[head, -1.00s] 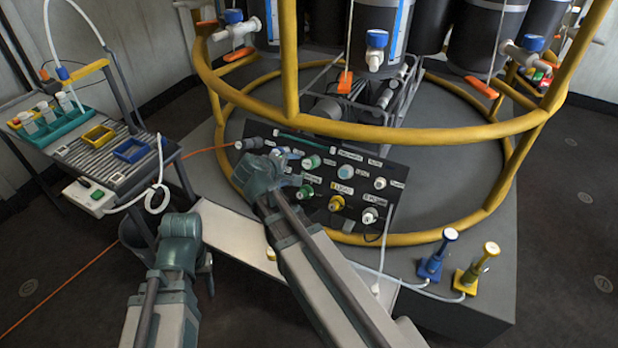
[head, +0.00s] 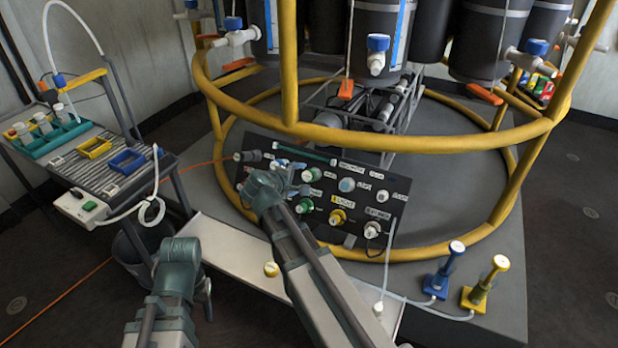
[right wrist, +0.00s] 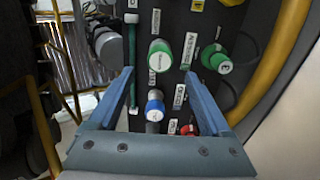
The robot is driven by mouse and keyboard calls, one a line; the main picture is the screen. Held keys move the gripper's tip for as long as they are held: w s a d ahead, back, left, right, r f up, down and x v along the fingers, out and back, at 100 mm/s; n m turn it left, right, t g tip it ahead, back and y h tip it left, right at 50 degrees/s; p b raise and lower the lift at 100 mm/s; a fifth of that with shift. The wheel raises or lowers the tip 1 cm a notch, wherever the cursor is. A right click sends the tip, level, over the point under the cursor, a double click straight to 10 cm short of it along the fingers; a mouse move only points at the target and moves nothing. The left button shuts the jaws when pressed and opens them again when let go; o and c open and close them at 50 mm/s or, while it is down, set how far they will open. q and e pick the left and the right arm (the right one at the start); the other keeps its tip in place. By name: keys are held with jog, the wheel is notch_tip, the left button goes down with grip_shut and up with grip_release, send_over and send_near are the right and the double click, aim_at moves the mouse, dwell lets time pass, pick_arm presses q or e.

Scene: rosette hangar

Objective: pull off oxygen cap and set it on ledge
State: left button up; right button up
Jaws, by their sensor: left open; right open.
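A dark sloped panel (head: 372,240) carries several capped ports with labels too small for me to read surely. I cannot tell which cap is the oxygen one. Two green caps show in the right wrist view, one central (right wrist: 160,52) and one to its right (right wrist: 217,60). My right gripper (right wrist: 159,75) is open, with the central green cap just beyond its fingertips and a blue cap (right wrist: 154,106) in the gap between its fingers. In the head view my right gripper (head: 268,188) covers the panel's left part. My left gripper (head: 183,262) is open, left of the pale ledge (head: 232,247).
A small yellow-rimmed cap (head: 271,269) lies on the ledge. A yellow ring rail (head: 420,140) passes above the panel. A cart (head: 105,165) with trays stands at the left. Blue (head: 443,272) and yellow (head: 485,285) stands are at the right.

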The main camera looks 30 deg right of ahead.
aim_at(307, 176)
pick_arm(q)
jog(key=shift+f+b, duration=1.6)
jog(key=shift+f, duration=0.3)
pick_arm(e)
jog(key=shift+x, duration=3.55)
grip_shut()
pick_arm(q)
jog(key=shift+r, duration=0.15)
pick_arm(e)
jog(key=shift+s+a+r, duration=0.1)
jog(key=shift+a, duration=0.05)
pick_arm(q)
jog(key=shift+r+p, duration=1.5)
jog(key=shift+p, duration=0.1)
pick_arm(e)
jog(key=shift+v, duration=2.8)
